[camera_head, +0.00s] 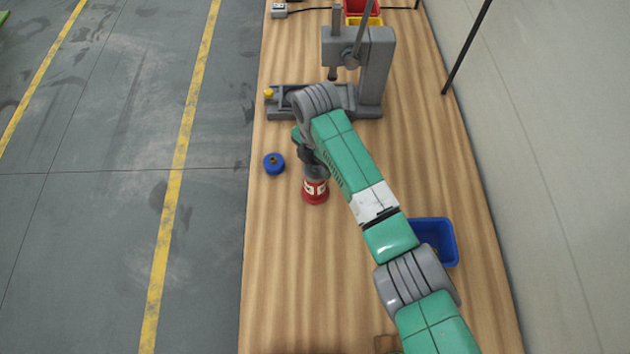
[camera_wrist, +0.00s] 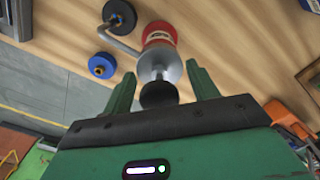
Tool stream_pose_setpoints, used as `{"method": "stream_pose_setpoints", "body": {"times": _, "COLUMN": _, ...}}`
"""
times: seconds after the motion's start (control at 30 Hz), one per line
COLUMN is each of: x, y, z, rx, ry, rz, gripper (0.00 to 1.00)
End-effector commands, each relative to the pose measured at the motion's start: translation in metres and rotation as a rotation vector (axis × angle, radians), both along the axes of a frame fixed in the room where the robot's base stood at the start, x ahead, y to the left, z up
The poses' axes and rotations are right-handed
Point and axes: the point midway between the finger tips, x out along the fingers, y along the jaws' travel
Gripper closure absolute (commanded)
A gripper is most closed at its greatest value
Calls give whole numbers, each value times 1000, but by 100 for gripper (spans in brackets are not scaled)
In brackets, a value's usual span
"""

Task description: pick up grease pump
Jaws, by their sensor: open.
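The grease pump has a red body with a white label and stands on the wooden bench in the head view (camera_head: 315,191). In the wrist view its red body (camera_wrist: 158,34) carries a grey metal top, a curved grey spout to the left and a black round knob. My gripper (camera_wrist: 161,70) is open, with one green finger on each side of the pump's grey top and knob. I cannot tell whether either finger touches it. In the head view my arm and gripper (camera_head: 308,155) partly hide the pump's top.
A blue round piece (camera_head: 274,163) lies left of the pump; it also shows in the wrist view (camera_wrist: 101,65). A grey press (camera_head: 375,70) stands farther back. A blue bin (camera_head: 452,243) sits to the right, partly behind my arm. The near left bench is clear.

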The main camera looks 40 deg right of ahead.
Motion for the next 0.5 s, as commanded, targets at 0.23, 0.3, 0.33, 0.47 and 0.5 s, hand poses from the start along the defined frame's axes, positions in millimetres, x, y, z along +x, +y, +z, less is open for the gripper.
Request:
{"method": "stream_pose_setpoints", "body": {"times": 0.23, "x": 0, "y": 0, "z": -2, "rx": 0, "ry": -1, "rz": 0, "gripper": 45}}
{"method": "stream_pose_setpoints", "body": {"times": 0.3, "x": 0, "y": 0, "z": -2, "rx": 0, "ry": -1, "rz": 0, "gripper": 59}}
{"method": "stream_pose_setpoints", "body": {"times": 0.33, "x": 0, "y": 0, "z": -2, "rx": 0, "ry": -1, "rz": 0, "gripper": 65}}
{"method": "stream_pose_setpoints", "body": {"times": 0.47, "x": 0, "y": 0, "z": -2, "rx": 0, "ry": -1, "rz": 0, "gripper": 90}}
{"method": "stream_pose_setpoints", "body": {"times": 0.5, "x": 0, "y": 0, "z": -2, "rx": 0, "ry": -1, "rz": 0, "gripper": 98}}
